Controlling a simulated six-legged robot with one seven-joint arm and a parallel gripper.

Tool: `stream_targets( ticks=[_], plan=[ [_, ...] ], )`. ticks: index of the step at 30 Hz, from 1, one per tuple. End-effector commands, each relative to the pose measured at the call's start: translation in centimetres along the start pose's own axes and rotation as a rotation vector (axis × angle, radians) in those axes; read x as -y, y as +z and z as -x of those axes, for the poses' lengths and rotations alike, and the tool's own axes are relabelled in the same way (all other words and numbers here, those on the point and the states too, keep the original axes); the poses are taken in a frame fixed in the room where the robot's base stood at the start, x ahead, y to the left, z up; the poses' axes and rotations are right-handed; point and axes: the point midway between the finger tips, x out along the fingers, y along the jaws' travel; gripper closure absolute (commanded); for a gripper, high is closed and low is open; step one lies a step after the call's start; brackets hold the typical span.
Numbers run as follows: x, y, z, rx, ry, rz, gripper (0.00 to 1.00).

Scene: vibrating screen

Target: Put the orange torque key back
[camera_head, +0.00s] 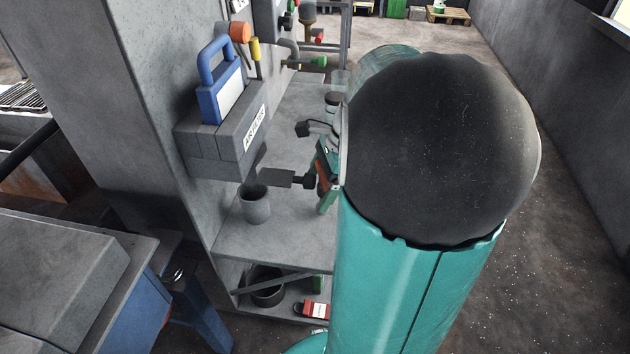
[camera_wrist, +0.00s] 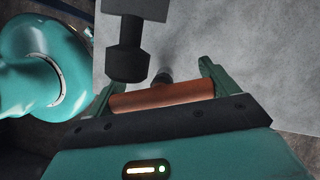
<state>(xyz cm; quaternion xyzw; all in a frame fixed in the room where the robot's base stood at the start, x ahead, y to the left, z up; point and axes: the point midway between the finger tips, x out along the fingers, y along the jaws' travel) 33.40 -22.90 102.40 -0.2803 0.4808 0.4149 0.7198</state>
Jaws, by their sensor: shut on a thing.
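My gripper (camera_head: 324,178) is at the right side of the grey bench, partly hidden behind my own arm in the head view. In the wrist view my gripper (camera_wrist: 160,84) is shut on the orange torque key (camera_wrist: 162,95). The key's orange handle lies crosswise between the green fingers. A short dark shaft points away from me towards a pale grey surface; its tip is not clear. In the head view only a small reddish patch shows at the fingers. I cannot tell which spot is the key's holder.
A dark plate (camera_head: 274,178) with a knob reaches close to my gripper; a similar dark knob (camera_wrist: 127,60) shows in the wrist view. A grey cup (camera_head: 255,205) stands on the bench shelf (camera_head: 283,236). A blue padlock (camera_head: 221,92) sits on a labelled grey block (camera_head: 226,138).

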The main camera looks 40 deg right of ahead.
Motion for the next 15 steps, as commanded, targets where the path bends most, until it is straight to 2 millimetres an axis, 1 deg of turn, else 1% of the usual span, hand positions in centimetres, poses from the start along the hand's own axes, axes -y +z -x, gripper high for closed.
stream_targets(
  ticks=[1, 3, 11, 12, 14, 15],
  plan=[
    [-0.04, -0.19, -0.47, 0.002, 0.002, -0.002, 0.38],
    [-0.01, -0.27, -0.69, 0.001, 0.001, 0.000, 0.38],
    [-0.02, -0.29, -0.78, 0.001, 0.000, 0.001, 0.38],
    [-0.02, -0.33, -0.85, 0.001, 0.000, 0.001, 0.12],
    [-0.02, -0.32, -0.81, 0.001, 0.000, 0.001, 0.00],
    [-0.02, -0.32, -0.81, 0.001, 0.000, 0.001, 0.00]
  ],
)
